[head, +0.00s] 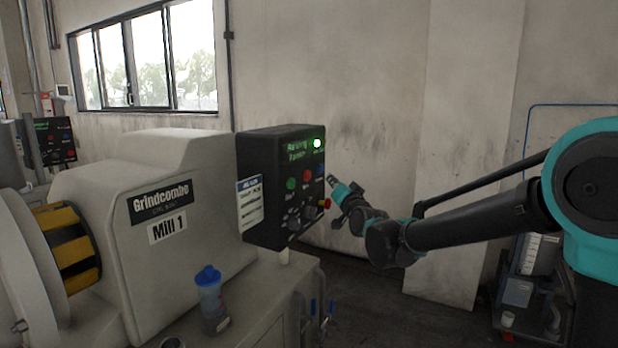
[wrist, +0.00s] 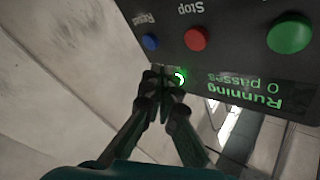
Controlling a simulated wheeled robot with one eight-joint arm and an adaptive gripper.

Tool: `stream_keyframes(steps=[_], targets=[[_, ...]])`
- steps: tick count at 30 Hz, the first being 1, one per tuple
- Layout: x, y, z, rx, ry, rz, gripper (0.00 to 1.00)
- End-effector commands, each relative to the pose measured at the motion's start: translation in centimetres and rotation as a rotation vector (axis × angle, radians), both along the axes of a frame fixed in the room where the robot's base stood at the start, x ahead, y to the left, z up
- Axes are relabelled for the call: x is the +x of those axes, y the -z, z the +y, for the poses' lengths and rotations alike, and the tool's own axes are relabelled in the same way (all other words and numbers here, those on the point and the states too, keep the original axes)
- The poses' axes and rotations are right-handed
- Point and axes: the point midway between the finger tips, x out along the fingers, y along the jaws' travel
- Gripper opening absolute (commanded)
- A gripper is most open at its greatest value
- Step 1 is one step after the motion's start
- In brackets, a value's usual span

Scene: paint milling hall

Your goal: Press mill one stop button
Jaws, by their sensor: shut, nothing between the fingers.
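The mill one control box (head: 262,160) is black and stands at the right end of the machine marked Mill 1 (head: 168,228). Its stop button is red, between a green and a blue button; it shows in the head view (head: 307,177) and in the wrist view (wrist: 197,39), labelled Stop upside down. My gripper (head: 333,181) is shut and empty, just right of the panel face. In the wrist view its fingertips (wrist: 163,80) lie near the lit green lamp (wrist: 181,78), below the stop button in the picture. I cannot tell whether they touch the panel.
The blue reset button (wrist: 150,42) and a large green button (wrist: 290,34) flank stop. A red knob on yellow (head: 325,203) juts out lower on the panel. A blue-lidded bottle (head: 211,300) stands on the machine's base.

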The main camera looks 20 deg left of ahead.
Motion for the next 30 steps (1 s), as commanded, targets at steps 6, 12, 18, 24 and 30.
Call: stream_keyframes(steps=[6, 12, 18, 24, 30], targets=[[0.2, 0.0, 2.5, 0.0, -0.002, 0.001, 0.0], [0.3, 0.1, 4.0, 0.0, -0.001, 0.001, 0.0], [0.3, 0.1, 4.5, -0.001, 0.0, 0.001, 0.0], [0.3, 0.1, 4.5, -0.001, 0.0, 0.001, 0.0], [0.3, 0.1, 4.5, -0.001, 0.0, 0.001, 0.0]])
